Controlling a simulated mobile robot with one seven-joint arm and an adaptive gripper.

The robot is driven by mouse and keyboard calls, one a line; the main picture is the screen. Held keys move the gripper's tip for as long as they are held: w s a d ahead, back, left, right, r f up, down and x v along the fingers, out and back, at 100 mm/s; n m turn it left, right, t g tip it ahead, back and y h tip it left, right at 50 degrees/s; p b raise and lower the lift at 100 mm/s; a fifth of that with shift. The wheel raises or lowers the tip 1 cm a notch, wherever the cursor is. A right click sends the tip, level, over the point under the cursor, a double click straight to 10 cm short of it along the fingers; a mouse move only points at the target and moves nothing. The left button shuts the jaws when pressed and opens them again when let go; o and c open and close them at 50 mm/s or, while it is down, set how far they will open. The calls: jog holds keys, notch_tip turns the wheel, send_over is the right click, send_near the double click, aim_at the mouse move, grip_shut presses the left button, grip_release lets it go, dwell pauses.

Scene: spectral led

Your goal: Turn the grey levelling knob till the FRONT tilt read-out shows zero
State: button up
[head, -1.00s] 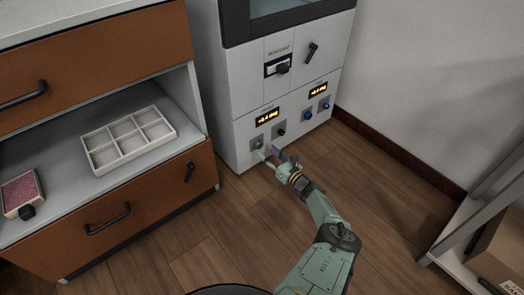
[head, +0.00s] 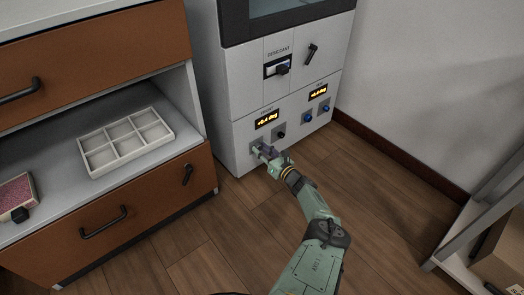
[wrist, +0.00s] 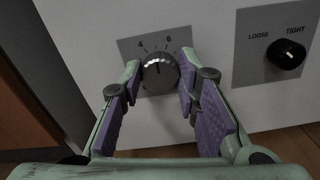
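The grey levelling knob (wrist: 160,72) is on the cabinet's lower front, with a dial plate (wrist: 150,50) marked 4 and 6 around it. My gripper (wrist: 160,78) has its purple-padded fingers on either side of the knob, apart, with no clear grip on it. In the head view my gripper (head: 262,152) is at the lower left of the panel and hides most of the knob. The front read-out (head: 267,120) above it glows amber and seems to show a plus value, its digits too blurred to be sure.
A black LOOSE/TIGHT knob (wrist: 287,54) is just right of the grey knob; it also shows in the head view (head: 280,134). A second read-out (head: 318,91) and blue knobs (head: 308,117) are further right. An open drawer unit with a white tray (head: 125,155) stands left.

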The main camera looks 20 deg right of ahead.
jog(key=c, duration=0.6)
jog(key=n, duration=0.3)
jog(key=shift+n+p, duration=0.3)
jog(key=shift+p, duration=0.1)
jog(key=shift+n, duration=1.8)
jog(key=o, duration=1.2)
jog(key=shift+s, duration=0.1)
